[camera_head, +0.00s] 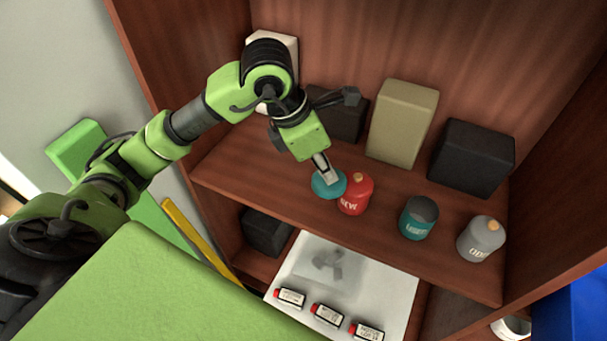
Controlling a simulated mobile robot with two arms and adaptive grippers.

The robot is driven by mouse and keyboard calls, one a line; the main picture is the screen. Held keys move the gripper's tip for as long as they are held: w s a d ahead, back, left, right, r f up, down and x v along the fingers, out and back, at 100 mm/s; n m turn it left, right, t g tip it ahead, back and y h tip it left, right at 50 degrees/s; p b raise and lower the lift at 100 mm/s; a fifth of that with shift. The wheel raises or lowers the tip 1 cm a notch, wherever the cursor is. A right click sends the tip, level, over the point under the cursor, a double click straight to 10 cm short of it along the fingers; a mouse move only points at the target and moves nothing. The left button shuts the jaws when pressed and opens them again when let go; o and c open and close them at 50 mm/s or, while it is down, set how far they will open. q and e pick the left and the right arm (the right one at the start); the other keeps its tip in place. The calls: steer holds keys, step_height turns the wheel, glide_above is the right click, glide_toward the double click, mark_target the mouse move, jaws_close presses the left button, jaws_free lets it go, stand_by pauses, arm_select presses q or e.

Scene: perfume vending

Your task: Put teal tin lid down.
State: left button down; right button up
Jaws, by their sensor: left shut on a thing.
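The teal tin lid (325,186) is a round teal disc at the end of my left gripper (325,174), just left of the red tin. My left gripper is shut on it. I cannot tell whether the lid touches the shelf. The teal tin (417,220) stands upright on the wooden shelf (385,191), to the right of the red tin, with its top open. My right gripper is not in view.
A red lidded tin (355,195) stands close beside the held lid. A grey lidded tin (480,240) stands at the right. Beige (402,122) and black (472,157) boxes stand behind. A white tray (392,282) with small labelled bottles lies below.

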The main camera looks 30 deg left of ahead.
arm_select(q)
steer(key=a+f, duration=0.1)
steer(key=w+a+f, duration=0.1)
steer(key=a+f, duration=0.1)
steer(key=w+a+f+p, duration=0.1)
steer(key=a+f, duration=0.1)
steer(key=shift+w+a, duration=0.1)
steer(key=shift+a, duration=0.05)
steer(key=shift+w+a+f, duration=0.25)
steer(key=shift+a+f, duration=0.3)
steer(key=shift+f, duration=0.25)
step_height(320, 180, down, 3)
steer(key=shift+a+f+p, duration=0.15)
steer(key=shift+p, duration=0.3)
steer(key=shift+w, duration=0.1)
steer(key=shift+f, duration=0.2)
steer(key=c, duration=2)
jaws_free()
steer(key=shift+r, duration=0.1)
